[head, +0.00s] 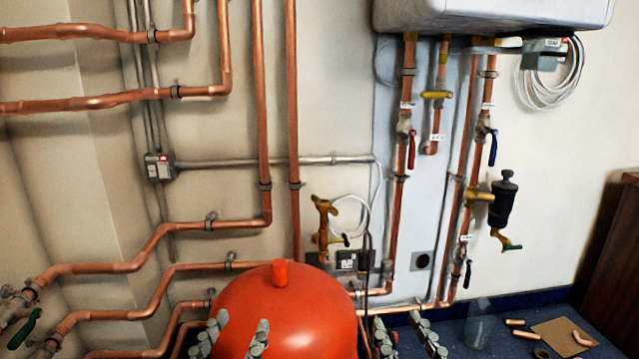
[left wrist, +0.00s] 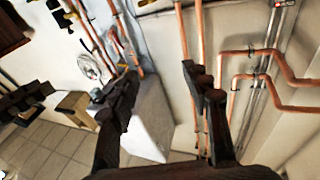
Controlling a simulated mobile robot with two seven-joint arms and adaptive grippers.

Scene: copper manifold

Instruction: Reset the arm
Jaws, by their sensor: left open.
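My left gripper (head: 238,336) shows at the bottom of the head view, its two grey fingers apart in front of the red tank (head: 285,318). In the left wrist view the dark fingers of my left gripper (left wrist: 160,82) are spread with nothing between them. My right gripper (head: 405,334) is at the bottom of the head view, right of the tank, its fingers apart and nothing seen between them. Both grippers' bases and arms are cut off by the lower edge of the head view.
Copper pipes (head: 262,110) run along the wall, with valves below a white boiler (head: 490,12). A black-bodied valve (head: 504,200) hangs at the right. Short copper pieces (head: 522,334) and a brown board (head: 562,338) lie at lower right, near a clear container (head: 478,322).

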